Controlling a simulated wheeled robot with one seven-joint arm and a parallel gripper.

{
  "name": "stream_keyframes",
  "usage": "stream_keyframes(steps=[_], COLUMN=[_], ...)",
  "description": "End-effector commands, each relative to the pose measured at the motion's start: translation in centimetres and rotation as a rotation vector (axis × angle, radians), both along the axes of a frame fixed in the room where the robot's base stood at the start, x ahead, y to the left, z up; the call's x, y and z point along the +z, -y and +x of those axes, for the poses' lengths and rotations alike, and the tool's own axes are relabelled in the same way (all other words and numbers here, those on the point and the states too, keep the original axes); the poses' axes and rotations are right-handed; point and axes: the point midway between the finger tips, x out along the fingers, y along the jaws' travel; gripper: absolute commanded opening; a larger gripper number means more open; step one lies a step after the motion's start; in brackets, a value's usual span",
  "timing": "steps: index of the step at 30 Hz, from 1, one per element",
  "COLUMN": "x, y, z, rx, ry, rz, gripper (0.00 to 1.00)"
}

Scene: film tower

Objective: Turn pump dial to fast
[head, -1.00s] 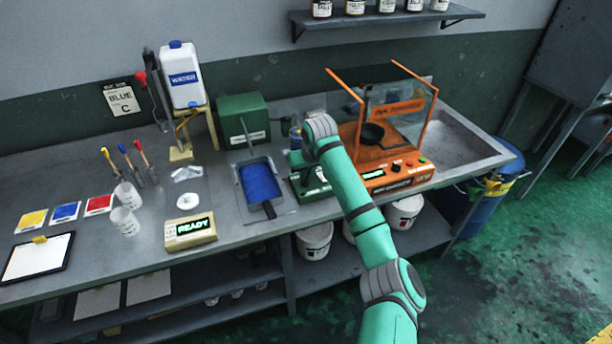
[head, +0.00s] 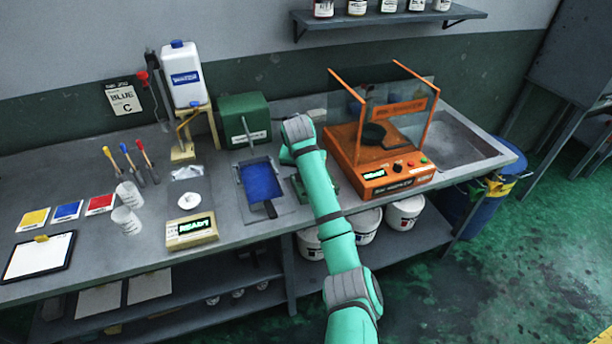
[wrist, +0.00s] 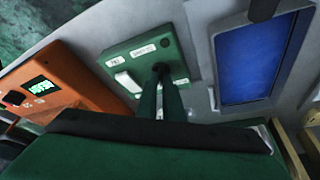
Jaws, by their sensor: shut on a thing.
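The pump is a green box (wrist: 122,62) with white labels and a white rocker switch (wrist: 128,82), seen from above in the wrist view. My gripper (wrist: 161,72) reaches down to its face, right of the switch, with its fingers close together and shut on the pump dial. The fingertips hide most of the dial, so its pointer and setting cannot be read. In the head view my arm covers most of the pump, and the gripper is hidden behind it.
An orange machine (head: 388,182) with glass panels stands right of the pump. A blue tray (head: 260,182) lies left of it, with a green box (head: 244,115) behind. White buckets (head: 405,212) stand below the bench.

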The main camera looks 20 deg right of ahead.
Motion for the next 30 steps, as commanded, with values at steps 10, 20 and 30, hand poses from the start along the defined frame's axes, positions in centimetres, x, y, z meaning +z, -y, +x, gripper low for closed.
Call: stream_keyframes(steps=[10,20,30], x=[-0.2,-0.1,2.6], y=[0.1,0.0,-0.6], z=[-0.1,0.0,-0.9], rx=[-0.006,-0.003,-0.001], ry=[-0.003,-0.001,0.004], rz=[0.001,0.001,0.001], gripper=[0.0,0.26,0.26])
